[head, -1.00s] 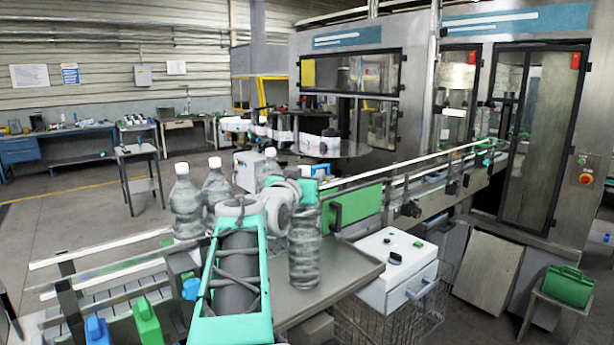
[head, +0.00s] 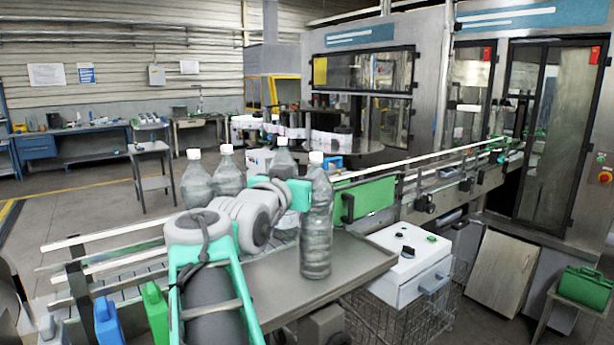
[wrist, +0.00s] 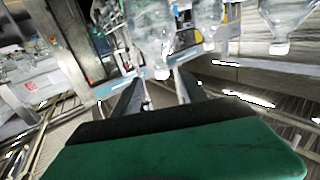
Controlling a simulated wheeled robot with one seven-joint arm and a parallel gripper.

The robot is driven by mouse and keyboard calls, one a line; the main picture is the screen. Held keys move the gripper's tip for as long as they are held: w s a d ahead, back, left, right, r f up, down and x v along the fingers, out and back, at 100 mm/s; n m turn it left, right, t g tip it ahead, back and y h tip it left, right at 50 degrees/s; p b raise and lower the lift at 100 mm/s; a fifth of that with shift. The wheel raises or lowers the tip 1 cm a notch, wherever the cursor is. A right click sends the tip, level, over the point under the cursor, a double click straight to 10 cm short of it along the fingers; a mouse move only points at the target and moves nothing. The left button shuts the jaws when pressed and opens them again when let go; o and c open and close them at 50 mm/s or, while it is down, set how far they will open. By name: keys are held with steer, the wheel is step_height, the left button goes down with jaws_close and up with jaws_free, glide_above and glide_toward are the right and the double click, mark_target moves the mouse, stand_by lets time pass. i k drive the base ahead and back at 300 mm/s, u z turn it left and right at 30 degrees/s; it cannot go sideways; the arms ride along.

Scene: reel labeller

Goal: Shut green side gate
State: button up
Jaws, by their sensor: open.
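The green side gate (head: 368,200) is an upright green panel with a dark handle at its left end. It stands beside the conveyor rail in the middle of the head view. I cannot tell how far it is open. The gate cannot be made out surely in the wrist view.
Several clear bottles (head: 317,225) with white caps stand close around my arm. A metal table top (head: 345,262) lies under the front bottle. A white control box (head: 408,268) with a handle is at its right. The conveyor (head: 440,180) runs back right to the labeller.

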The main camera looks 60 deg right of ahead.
mark_target(351, 203)
steer(key=z, duration=2.55)
